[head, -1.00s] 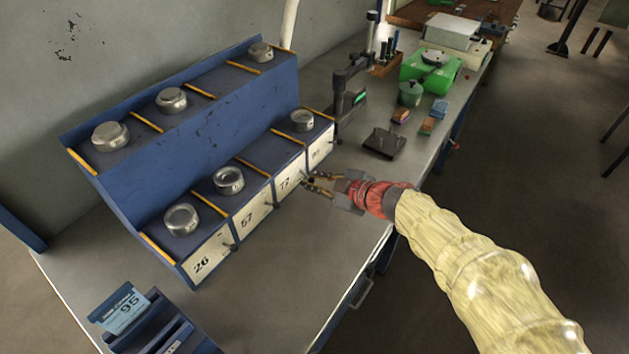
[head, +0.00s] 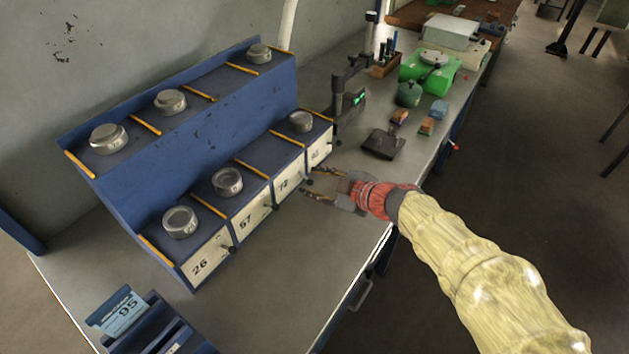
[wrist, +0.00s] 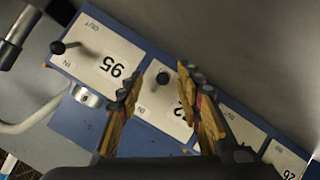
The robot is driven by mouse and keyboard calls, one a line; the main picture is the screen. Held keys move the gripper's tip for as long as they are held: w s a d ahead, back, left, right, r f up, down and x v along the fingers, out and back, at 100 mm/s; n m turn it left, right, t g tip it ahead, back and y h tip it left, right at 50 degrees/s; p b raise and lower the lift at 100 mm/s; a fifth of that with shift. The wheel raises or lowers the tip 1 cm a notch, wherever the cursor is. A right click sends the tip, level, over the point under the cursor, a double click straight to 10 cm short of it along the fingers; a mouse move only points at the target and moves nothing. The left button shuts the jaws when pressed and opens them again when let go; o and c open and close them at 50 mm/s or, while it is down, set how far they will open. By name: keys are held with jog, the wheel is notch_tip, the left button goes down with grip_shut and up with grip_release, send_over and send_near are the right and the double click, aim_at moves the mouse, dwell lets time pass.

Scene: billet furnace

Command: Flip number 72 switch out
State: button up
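The number 72 plate (head: 288,182) is a white panel on the front of the blue rack, between plate 57 and the far plate. Its dark-knobbed switch (wrist: 162,78) shows in the wrist view, between my fingers. My gripper (head: 310,182) is open in front of this plate, one finger on each side of the knob, with a visible gap to each. In the wrist view, my gripper (wrist: 162,84) partly covers the 72, leaving only the 2 visible.
The number 95 plate (wrist: 98,58) with its own switch (wrist: 57,47) is beside it. Plates 57 (head: 247,220) and 26 (head: 203,262) are on the other side. Metal cans stand on the rack (head: 190,150). A dark stand (head: 345,95) is close behind.

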jog(key=v, duration=1.1)
jog(key=shift+d, duration=0.1)
